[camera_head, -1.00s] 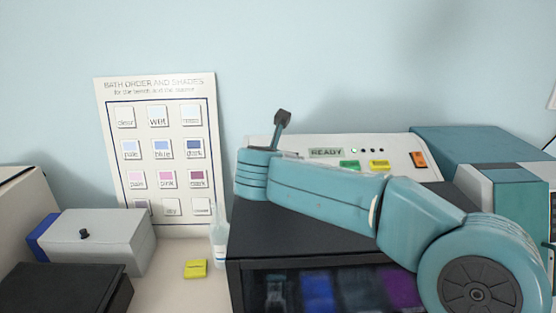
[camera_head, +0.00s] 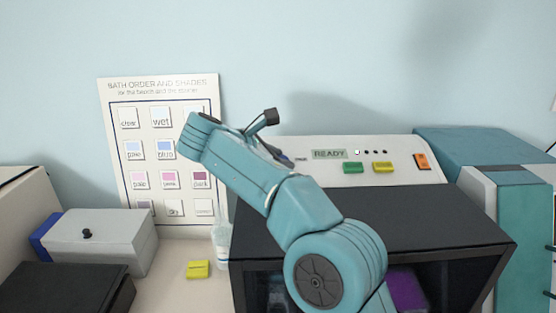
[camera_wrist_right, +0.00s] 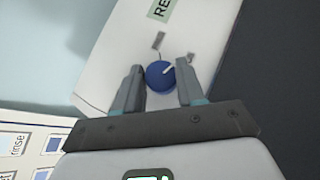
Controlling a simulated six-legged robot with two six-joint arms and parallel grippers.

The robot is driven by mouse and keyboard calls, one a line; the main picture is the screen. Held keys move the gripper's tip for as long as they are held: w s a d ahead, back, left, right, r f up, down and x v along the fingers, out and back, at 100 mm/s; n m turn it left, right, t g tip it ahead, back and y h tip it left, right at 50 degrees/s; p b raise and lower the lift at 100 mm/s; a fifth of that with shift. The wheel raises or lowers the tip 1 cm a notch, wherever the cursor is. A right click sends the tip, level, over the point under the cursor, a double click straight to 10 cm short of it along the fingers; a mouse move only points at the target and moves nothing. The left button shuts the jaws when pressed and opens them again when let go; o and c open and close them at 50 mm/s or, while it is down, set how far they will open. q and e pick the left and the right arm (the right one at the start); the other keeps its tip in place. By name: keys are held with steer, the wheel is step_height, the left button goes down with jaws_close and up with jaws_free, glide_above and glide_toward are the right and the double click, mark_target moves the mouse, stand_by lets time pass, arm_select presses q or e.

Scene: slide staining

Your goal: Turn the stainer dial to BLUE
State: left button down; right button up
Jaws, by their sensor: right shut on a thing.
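The stainer (camera_head: 370,205) is a dark-topped box with a white control panel along its back. Its round blue dial (camera_wrist_right: 158,82) with a white pointer mark shows in the right wrist view. The pointer slants to the upper right there. My right gripper (camera_wrist_right: 160,67) has one finger on each side of the dial and is shut on it. In the head view my right arm reaches across the stainer to the panel's left end and hides most of the gripper and dial. Small labels near the dial are too blurred to read. My left gripper is not in view.
The panel has a READY display (camera_head: 329,154), a green button (camera_head: 354,168), a yellow button (camera_head: 383,167) and an orange switch (camera_head: 422,161). A shade chart (camera_head: 126,190) leans on the wall. A bottle (camera_head: 221,245) and yellow block (camera_head: 198,269) stand left of the stainer.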

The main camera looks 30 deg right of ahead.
steer(key=shift+f+m+g, duration=0.1)
steer(key=shift+m+g, duration=0.3)
steer(key=shift+m, duration=0.1)
steer(key=o, duration=0.9)
steer(key=shift+o, duration=0.7)
steer(key=shift+d, duration=0.15)
steer(key=shift+s+a+r, duration=0.1)
steer(key=shift+a+r, duration=0.1)
steer(key=shift+r, duration=0.05)
